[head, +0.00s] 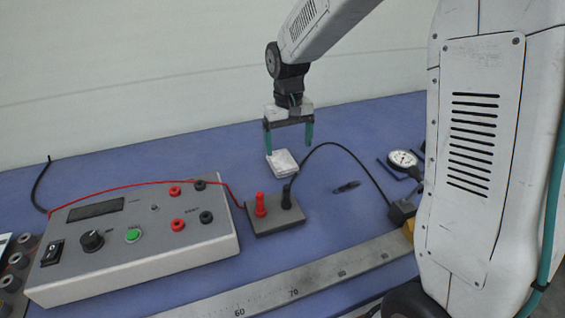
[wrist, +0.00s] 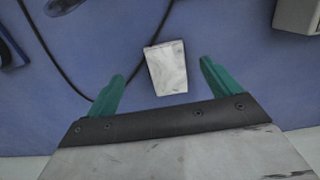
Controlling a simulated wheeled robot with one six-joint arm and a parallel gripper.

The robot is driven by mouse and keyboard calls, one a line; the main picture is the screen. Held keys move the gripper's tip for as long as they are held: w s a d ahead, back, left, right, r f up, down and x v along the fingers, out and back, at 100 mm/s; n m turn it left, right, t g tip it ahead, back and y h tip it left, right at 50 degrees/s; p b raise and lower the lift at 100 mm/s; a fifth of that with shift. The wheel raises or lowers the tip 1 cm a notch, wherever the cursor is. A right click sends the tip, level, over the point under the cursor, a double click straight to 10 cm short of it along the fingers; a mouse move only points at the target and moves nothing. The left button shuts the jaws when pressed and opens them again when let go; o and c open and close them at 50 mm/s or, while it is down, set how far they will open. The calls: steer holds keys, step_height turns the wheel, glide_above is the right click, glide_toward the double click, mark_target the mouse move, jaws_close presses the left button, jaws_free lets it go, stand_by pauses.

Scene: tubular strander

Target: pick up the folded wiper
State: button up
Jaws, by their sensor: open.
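The folded wiper (head: 282,163) is a small white folded pad lying on the blue bench top, just behind the small terminal block. My gripper (head: 289,147) is above it, fingers pointing down, with a green finger on each side of a clear gap. In the wrist view the folded wiper (wrist: 166,68) lies between and slightly beyond the tips of my gripper (wrist: 162,68), tilted a little. The fingers are open and nothing is between them; the wiper appears to rest on the bench below.
A terminal block (head: 272,215) with red and black posts stands in front of the wiper. A black cable (head: 345,150) arcs close by on the right. A grey power unit (head: 135,240), a dial gauge (head: 403,160) and a steel rule (head: 300,282) lie around. The bench behind is clear.

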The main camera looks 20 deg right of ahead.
mark_target(284, 162)
steer(key=shift+w+r+t, duration=0.2)
steer(key=shift+w, duration=0.35)
steer(key=shift+w+r+t, duration=0.2)
steer(key=shift+w, duration=0.3)
steer(key=f, duration=0.7)
steer(key=shift+s+a+f, duration=0.15)
steer(key=shift+a+f, duration=0.15)
steer(key=shift+f, duration=0.05)
steer(key=c, duration=1.1)
steer(key=shift+c, duration=0.2)
steer(key=shift+r, duration=0.1)
step_height(284, 162, up, 10)
steer(key=o, duration=0.4)
steer(key=shift+c, duration=1.1)
steer(key=shift+s, duration=0.1)
